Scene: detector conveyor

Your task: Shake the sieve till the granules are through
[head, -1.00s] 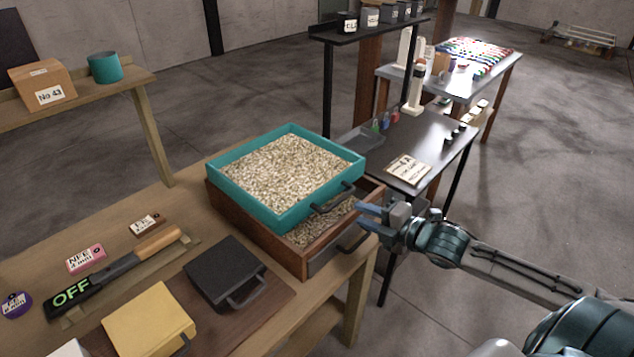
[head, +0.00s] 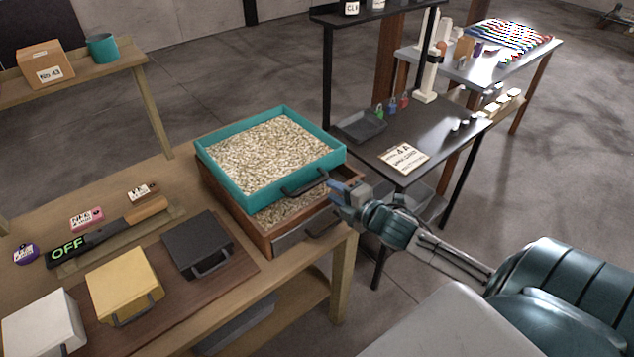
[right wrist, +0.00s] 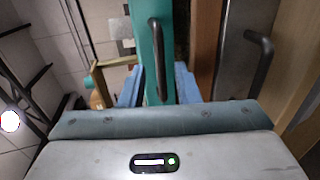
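The teal sieve (head: 215,177) is full of pale granules (head: 272,155) and sits over a wooden box (head: 262,237). More granules (head: 285,211) show in the box below the sieve's front edge. The sieve has a dark handle (head: 305,184) on its front wall. My right gripper (head: 334,190) is just right of this handle, with blue fingers apart. In the right wrist view, the sieve handle (right wrist: 157,60) lies between the lines of the open fingers (right wrist: 158,88); contact cannot be told. My left gripper is out of view.
The box has its own front handle (head: 323,226) close below. A black box (head: 197,243), a yellow box (head: 122,284) and a white box (head: 40,322) stand left on the bench. A dark table (head: 440,135) with a sign stands right behind my right arm.

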